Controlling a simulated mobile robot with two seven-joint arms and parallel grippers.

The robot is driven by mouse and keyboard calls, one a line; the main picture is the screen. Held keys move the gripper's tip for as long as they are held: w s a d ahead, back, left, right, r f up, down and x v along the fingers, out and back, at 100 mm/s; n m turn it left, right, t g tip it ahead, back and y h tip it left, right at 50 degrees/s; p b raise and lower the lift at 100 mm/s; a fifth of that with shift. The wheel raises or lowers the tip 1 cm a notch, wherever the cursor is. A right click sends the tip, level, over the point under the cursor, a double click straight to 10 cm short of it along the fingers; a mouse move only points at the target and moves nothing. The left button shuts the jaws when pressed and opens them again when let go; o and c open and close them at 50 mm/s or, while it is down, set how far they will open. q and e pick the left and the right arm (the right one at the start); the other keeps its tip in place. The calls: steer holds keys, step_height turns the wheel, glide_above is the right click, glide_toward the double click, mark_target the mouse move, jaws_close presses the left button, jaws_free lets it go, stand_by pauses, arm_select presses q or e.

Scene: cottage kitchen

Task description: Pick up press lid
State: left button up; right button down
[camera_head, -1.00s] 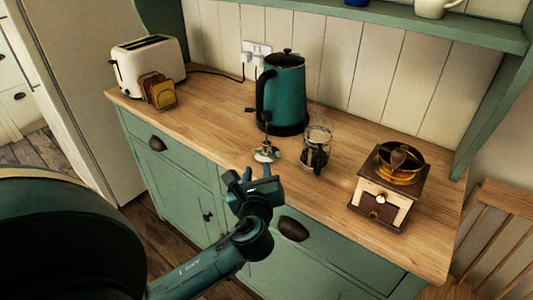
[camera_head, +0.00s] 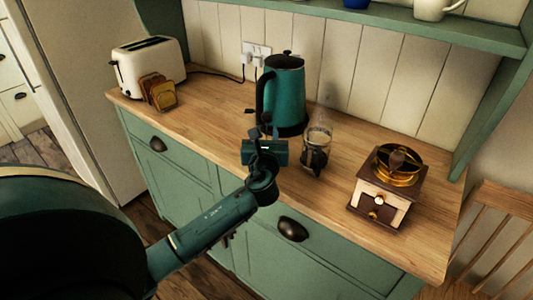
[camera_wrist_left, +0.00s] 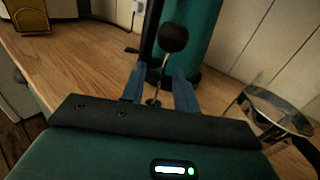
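The press lid (camera_wrist_left: 173,38) has a round black knob on a thin metal rod. In the left wrist view it stands upright on the counter in front of the teal kettle. The rod passes between the two blue fingers of my left gripper (camera_wrist_left: 160,86), with the knob above them. The fingers are apart, with gaps beside the rod, so the gripper is open. In the head view my left gripper (camera_head: 264,138) is over the counter and hides most of the lid. The glass press jug (camera_head: 316,150) stands just right of it. My right gripper is not in view.
The teal kettle (camera_head: 284,95) stands close behind the lid. A wooden coffee grinder (camera_head: 385,190) is at the right, and a toaster (camera_head: 148,68) with a toast rack (camera_head: 158,93) at the left. The counter (camera_head: 210,108) is clear between toaster and kettle.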

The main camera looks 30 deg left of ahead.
arm_select(q)
steer(key=shift+x, duration=1.2)
jaws_close()
